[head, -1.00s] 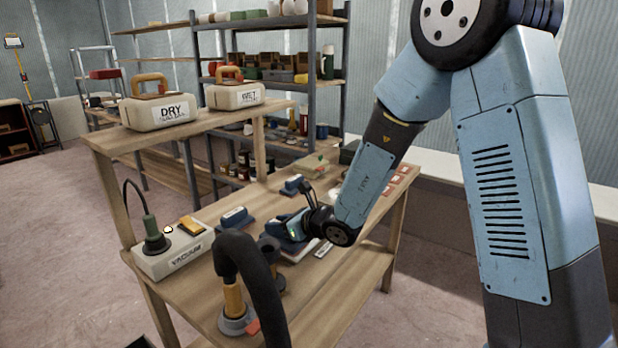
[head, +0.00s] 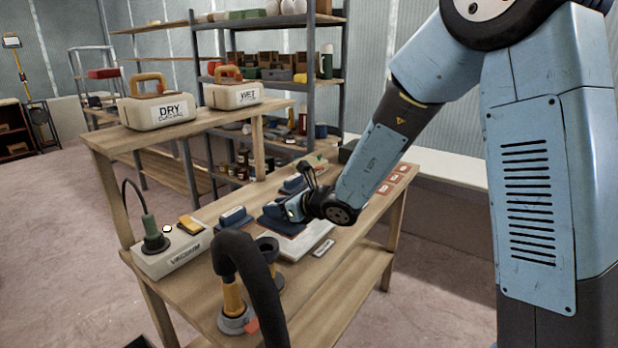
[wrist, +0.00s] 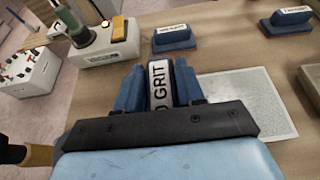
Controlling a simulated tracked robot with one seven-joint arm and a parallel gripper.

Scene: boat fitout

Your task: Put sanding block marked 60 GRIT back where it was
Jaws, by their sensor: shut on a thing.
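My gripper (head: 296,207) is shut on a dark blue sanding block (head: 273,222), close to the pale grey sheet on the bench. In the wrist view the block (wrist: 159,86) sits between the fingers, its white label ending in "0 GRIT"; the first digit is hidden. I cannot tell whether the block touches the surface below. Two more blue blocks with white labels stand apart: one to the left (head: 235,217) and one farther back (head: 293,184). They also show in the wrist view, at centre (wrist: 174,37) and right (wrist: 288,21); their labels are only partly legible.
The pale sheet (head: 300,245) lies bare in front, with a small label plate (head: 323,248) beside it. A vacuum box (head: 170,256) stands at the left. A black hose (head: 240,258) arches over the bench front. DRY (head: 158,109) and WET (head: 234,96) cases sit on the raised shelf.

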